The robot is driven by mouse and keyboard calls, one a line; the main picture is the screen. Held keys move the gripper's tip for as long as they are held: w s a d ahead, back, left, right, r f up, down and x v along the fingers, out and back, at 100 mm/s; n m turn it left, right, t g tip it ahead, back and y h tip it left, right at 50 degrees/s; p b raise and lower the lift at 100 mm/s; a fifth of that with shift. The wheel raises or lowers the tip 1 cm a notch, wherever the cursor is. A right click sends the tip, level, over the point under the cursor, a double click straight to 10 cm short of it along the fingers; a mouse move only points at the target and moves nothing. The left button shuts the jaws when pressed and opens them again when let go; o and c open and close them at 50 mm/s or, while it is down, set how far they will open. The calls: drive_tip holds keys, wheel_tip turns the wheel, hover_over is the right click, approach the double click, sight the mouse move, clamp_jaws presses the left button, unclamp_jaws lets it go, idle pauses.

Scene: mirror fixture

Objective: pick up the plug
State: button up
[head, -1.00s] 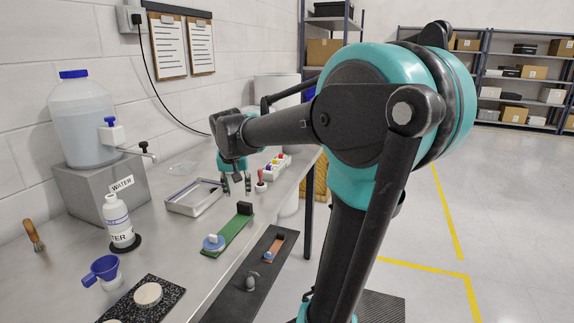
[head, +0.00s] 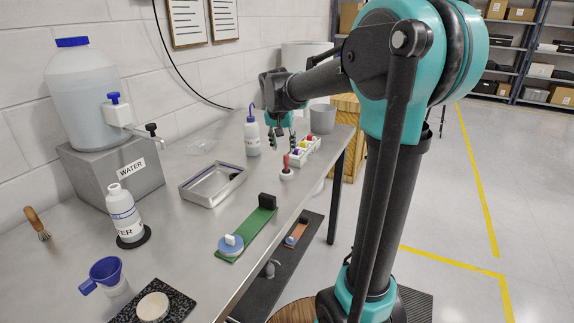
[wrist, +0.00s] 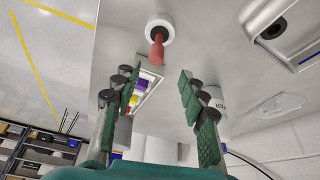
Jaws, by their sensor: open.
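No thing is clearly marked as the plug. A red-handled piece on a round white base (head: 286,174) stands upright on the metal bench near its right edge. It also shows in the wrist view (wrist: 158,52), ahead of the fingertips and apart from them. A small dark piece (head: 236,177) lies in the metal tray (head: 203,194); its shape is unclear. A blue disc with a white knob (head: 231,244) sits on the near end of a green board (head: 255,230). My gripper (head: 282,141) is open and empty above the bench, beyond the red handle; its fingers also show in the wrist view (wrist: 157,95).
A white rack with coloured pieces (head: 304,150) stands right of my gripper. A wash bottle (head: 252,138) and a grey cup (head: 322,118) stand nearby. The water jug (head: 85,105), labelled bottle (head: 123,215) and blue funnel (head: 104,273) are at the left. Bare bench lies between tray and board.

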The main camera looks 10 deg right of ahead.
sight(287, 162)
drive_tip(key=x, duration=0.4)
drive_tip(key=shift+f, duration=0.25)
drive_tip(key=shift+s+d+x, duration=0.1)
drive_tip(key=shift+d+x, duration=0.05)
drive_tip(key=shift+x, duration=1.2)
drive_tip(key=shift+s+d+x, duration=0.1)
drive_tip(key=shift+d+x, duration=0.05)
drive_tip(key=shift+x, duration=1.15)
clamp_jaws()
